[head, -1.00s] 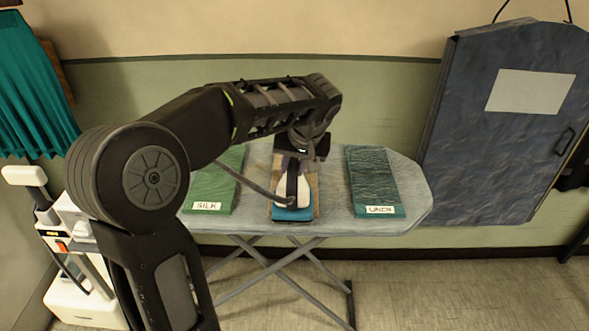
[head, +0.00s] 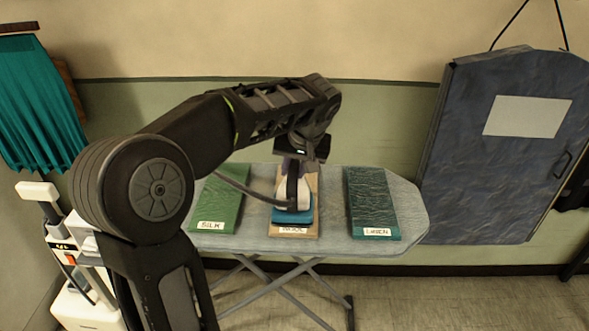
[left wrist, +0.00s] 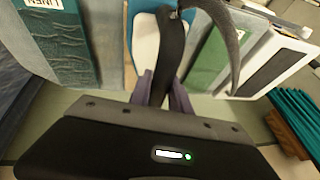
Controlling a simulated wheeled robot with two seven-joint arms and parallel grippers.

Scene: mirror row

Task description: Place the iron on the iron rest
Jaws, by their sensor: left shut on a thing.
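The iron (head: 289,195) has a white body, a teal-blue part and a dark handle with a cord. It appears over the tan middle panel (head: 312,222) on the ironing board; I cannot tell whether it touches. My left gripper (head: 294,158) is shut on the iron's handle from above. In the left wrist view the iron (left wrist: 146,45) shows between and beyond the purple fingers (left wrist: 164,92). A light slab with a dark inset (left wrist: 277,70), possibly the iron rest, shows at the right there; my arm hides that area in the head view. My right gripper is out of view.
The ironing board (head: 410,205) also carries a green SILK panel (head: 222,200) and a dark teal LINEN panel (head: 372,200). A white appliance (head: 80,300) stands at the left, below a teal cloth (head: 38,110).

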